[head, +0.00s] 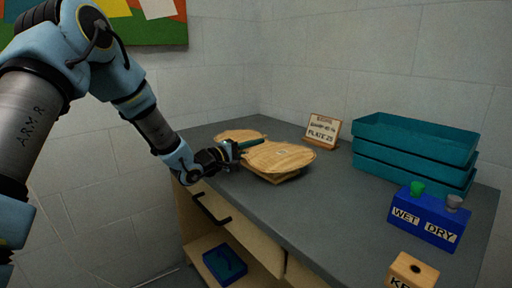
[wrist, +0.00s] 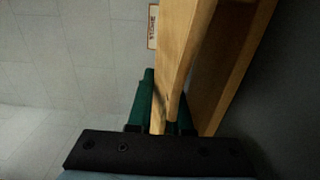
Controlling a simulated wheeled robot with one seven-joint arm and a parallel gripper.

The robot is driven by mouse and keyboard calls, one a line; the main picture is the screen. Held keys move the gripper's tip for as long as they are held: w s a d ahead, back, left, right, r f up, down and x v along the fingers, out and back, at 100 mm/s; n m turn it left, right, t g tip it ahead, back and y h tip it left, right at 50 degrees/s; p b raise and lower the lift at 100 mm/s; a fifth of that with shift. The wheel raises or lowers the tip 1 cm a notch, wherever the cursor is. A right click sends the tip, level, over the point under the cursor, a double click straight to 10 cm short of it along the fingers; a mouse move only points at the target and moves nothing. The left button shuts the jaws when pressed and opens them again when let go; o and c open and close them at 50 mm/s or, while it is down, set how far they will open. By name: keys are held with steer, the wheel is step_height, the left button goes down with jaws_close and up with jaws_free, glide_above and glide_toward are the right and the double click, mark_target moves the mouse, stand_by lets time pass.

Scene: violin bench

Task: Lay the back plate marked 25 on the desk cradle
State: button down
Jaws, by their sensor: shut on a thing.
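A pale wooden violin back plate (head: 280,155) lies roughly flat at the desk's left part, with its far lobe towards the wall. A light wooden support, which looks like the cradle (head: 284,179), shows under its near end. My gripper (head: 243,147) reaches in from the left and is shut on the plate's edge near its waist. In the wrist view the plate (wrist: 178,55) runs between the green fingers, with another wooden piece (wrist: 228,65) beside it. I cannot tell whether plate and cradle touch. No number on the plate is readable.
A small card (head: 322,130) reading "PLATE 25" stands behind the plate on the grey desk (head: 335,205). Stacked teal trays (head: 415,140), a blue WET/DRY box (head: 425,217) and a wooden block (head: 411,271) stand to the right. A blue tray (head: 225,263) sits on the shelf below.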

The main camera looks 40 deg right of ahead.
steer(key=shift+f, duration=0.35)
stand_by(0.4)
steer(key=c, duration=0.8)
jaws_free()
steer(key=shift+o, duration=0.2)
steer(key=a, duration=1.1)
steer(key=shift+w+b, duration=0.25)
steer(key=shift+b, duration=0.15)
